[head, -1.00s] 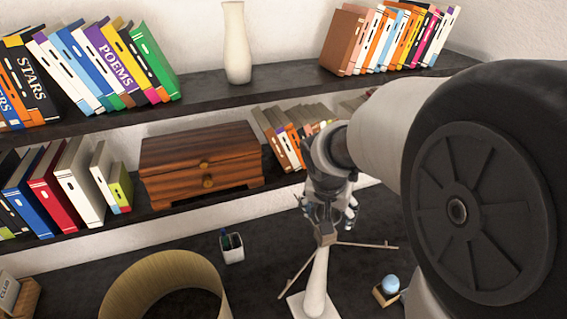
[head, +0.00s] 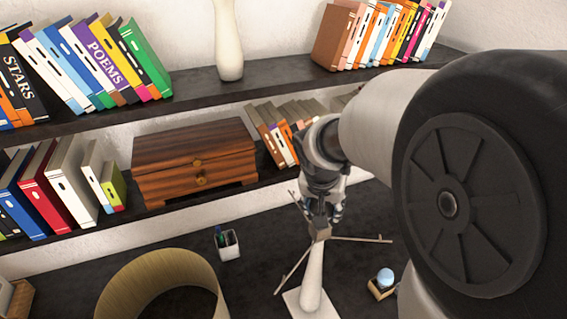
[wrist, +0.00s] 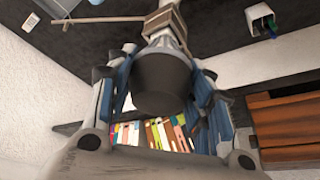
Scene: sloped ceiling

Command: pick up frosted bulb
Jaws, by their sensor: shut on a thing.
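A lamp stand with a white post (head: 313,275) and thin wooden arms (head: 352,239) stands on the dark desk. My gripper (head: 320,222) is at the top of the post, pointing down at the wooden socket. In the wrist view my gripper (wrist: 160,88) has its fingers on both sides of a dark grey, rounded body, apparently the frosted bulb (wrist: 163,82) in shadow. It is shut on it. The bulb is in line with the wooden socket (wrist: 166,24); whether it is still seated there I cannot tell. In the head view my fingers hide the bulb.
A round lampshade (head: 165,268) stands left of the lamp. A pen cup (head: 229,245) is behind it, and a small blue ball on a wooden base (head: 384,279) is to the right. Shelves with books and a wooden chest (head: 195,162) rise behind.

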